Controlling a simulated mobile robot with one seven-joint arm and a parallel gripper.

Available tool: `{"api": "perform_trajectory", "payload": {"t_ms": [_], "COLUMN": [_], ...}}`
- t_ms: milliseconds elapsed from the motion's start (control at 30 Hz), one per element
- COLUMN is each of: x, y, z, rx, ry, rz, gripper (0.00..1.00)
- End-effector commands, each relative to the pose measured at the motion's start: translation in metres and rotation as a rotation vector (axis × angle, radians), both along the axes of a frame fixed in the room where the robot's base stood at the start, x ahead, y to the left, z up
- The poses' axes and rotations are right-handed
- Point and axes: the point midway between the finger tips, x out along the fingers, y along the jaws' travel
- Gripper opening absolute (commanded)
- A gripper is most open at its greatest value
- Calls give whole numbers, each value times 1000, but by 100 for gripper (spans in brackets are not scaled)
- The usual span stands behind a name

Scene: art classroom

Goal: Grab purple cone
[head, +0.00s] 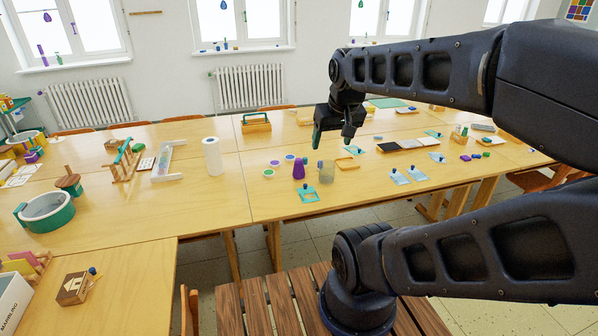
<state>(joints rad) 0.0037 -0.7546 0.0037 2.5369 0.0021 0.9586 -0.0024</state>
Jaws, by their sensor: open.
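The purple cone (299,170) stands upright on the wooden table, near its front edge, left of a clear jar. It has a wide base and a narrow top. My gripper (334,142) is above the table, to the right of the cone and apart from it. Its two dark fingers point down, spread open, with nothing visible between them.
A clear jar (327,172) stands close right of the cone, and a teal card (308,195) lies in front. Small round pots, including a green one (268,174), sit to the left. A paper towel roll (212,157) stands farther left. Bare table lies between roll and pots.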

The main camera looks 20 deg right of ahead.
Motion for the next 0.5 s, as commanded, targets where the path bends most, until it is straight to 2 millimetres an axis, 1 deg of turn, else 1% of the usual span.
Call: {"api": "perform_trajectory", "payload": {"t_ms": [167,267,367,467,500], "x": [0,6,22,46,57], "y": [0,0,-1,-2,-3], "z": [0,1,2,1,1], "rx": [0,2,7,14,18], "ry": [0,0,-2,-3,-6], "rz": [0,-1,-6,-13,-17], "gripper": [70,70,70,70,70]}}
